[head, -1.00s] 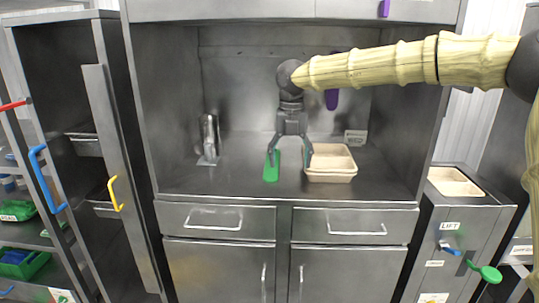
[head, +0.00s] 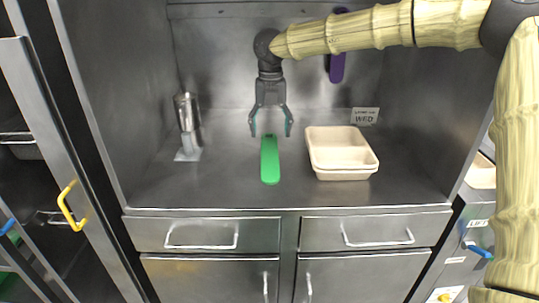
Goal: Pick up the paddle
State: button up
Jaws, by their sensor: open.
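The paddle appears as a flat green piece (head: 270,161) with rounded ends on the metal counter, its long side running front to back. My gripper (head: 270,130) points down with its two fingers spread apart. It is open and empty, just above and behind the green paddle's far end in the picture. I cannot tell the exact height of the fingertips over the paddle. The paddle's far end lies between the fingers in the view.
Stacked beige containers (head: 341,152) stand right of the paddle. A metal cylinder holder (head: 188,127) stands at the left. A small "WED" sign (head: 365,116) is at the back right, and a purple handle (head: 337,66) hangs behind my arm. The counter's front is clear.

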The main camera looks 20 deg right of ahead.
aim_at(270, 154)
jog(key=shift+w+a+f, duration=0.1)
jog(key=shift+w+f, duration=0.05)
jog(key=shift+f, duration=3.55)
jog(key=c, duration=1.1)
